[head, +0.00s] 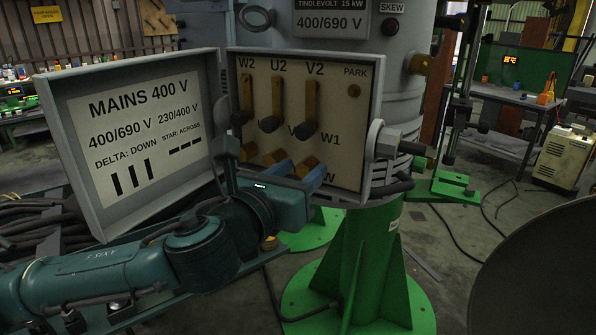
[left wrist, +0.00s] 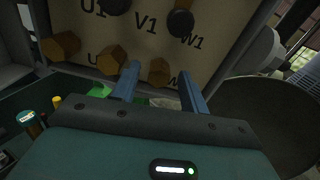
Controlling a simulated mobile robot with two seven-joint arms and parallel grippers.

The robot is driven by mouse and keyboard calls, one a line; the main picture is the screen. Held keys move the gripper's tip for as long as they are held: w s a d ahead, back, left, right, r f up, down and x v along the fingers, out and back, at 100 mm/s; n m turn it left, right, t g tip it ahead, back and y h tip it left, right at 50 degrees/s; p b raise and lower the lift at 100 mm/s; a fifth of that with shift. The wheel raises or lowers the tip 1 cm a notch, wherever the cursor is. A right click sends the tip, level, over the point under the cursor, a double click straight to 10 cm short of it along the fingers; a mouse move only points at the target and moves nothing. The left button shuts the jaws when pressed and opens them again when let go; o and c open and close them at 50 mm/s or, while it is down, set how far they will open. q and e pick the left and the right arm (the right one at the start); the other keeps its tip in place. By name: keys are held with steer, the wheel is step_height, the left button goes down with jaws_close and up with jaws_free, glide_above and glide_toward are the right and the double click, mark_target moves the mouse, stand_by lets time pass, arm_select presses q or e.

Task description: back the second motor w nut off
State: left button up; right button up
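The open terminal box (head: 340,75) carries a pale board with vertical brass links and a lower row of brass hex nuts. The rightmost lower nut (head: 306,162), beside a partly hidden W label, is the motor W nut; it also shows in the left wrist view (left wrist: 158,72). My left gripper (head: 299,169) is at the board's lower edge, its blue fingers apart. In the left wrist view its fingertips (left wrist: 159,70) lie either side of that nut's outline; contact cannot be told. My right gripper is not in view.
The other lower nuts (head: 275,157) sit close to the left. The open box lid (head: 135,135) stands left, above my left arm. A grey hex fitting (head: 387,139) sticks out at the box's right. A PARK post (head: 354,91) is at the board's upper right.

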arm_select(q)
steer(key=c, duration=0.9)
steer(key=shift+n, duration=0.3)
steer(key=n+p, duration=0.1)
steer(key=n, duration=0.2)
steer(key=shift+n, duration=0.3)
steer(key=n+p, duration=0.1)
steer(key=n, duration=0.3)
steer(key=shift+w+a, duration=0.1)
steer(key=n+p, duration=0.2)
steer(key=n, duration=0.4)
steer(key=shift+f+n, duration=0.15)
steer(key=shift+n, duration=0.25)
steer(key=n, duration=0.6)
steer(key=shift+f+n, duration=0.15)
steer(key=shift+n, duration=0.25)
